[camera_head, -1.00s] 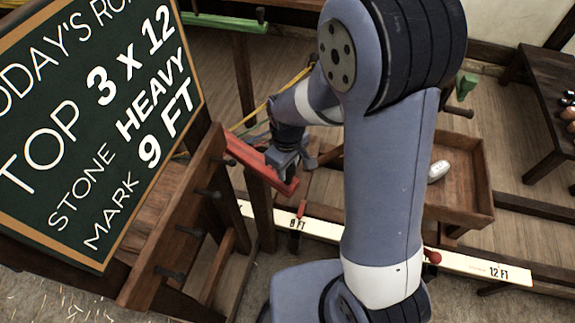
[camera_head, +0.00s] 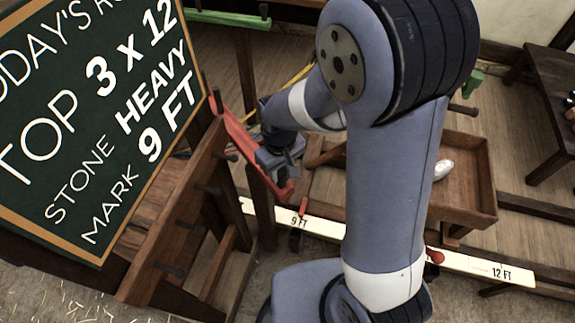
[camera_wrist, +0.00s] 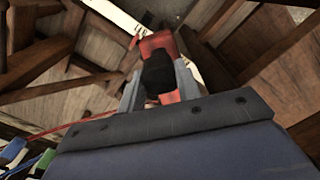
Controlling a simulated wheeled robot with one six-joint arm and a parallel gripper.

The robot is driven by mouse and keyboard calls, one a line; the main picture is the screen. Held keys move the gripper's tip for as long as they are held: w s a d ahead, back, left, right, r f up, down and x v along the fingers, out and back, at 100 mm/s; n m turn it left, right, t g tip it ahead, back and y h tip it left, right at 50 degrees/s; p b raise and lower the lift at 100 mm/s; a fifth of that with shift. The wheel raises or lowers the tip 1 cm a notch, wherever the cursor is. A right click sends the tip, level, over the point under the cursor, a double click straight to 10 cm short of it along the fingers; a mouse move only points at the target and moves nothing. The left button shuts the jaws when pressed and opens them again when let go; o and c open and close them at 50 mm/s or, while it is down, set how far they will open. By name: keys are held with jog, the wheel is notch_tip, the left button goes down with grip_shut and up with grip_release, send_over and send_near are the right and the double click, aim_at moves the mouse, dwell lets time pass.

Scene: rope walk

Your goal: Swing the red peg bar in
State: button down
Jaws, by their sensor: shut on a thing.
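My gripper (camera_head: 280,160) is at the bar's lower part, partly hidden by my arm. In the wrist view, my gripper (camera_wrist: 158,88) is closed around a black peg or knob (camera_wrist: 157,72). Red parts of the bar (camera_wrist: 158,43) show beyond and below this black piece. A wooden rack with dark pegs (camera_head: 185,215) stands left of the bar. The bar's pivot cannot be made out.
A chalkboard (camera_head: 95,130) reads "top 3 x 12, stone heavy, mark 9 ft". The white scale (camera_head: 330,227) carries red markers. A wooden tray (camera_head: 460,205) holding a white stone (camera_head: 443,170) is at right, with a dark table (camera_head: 545,80) behind.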

jog(key=shift+s+a+m, duration=0.45)
jog(key=shift+a+m, duration=0.4)
jog(key=shift+m, duration=0.05)
jog(key=c, duration=1)
grip_release()
notch_tip(320, 180, up, 11)
jog(key=shift+f+b, duration=0.1)
jog(key=shift+b, duration=0.25)
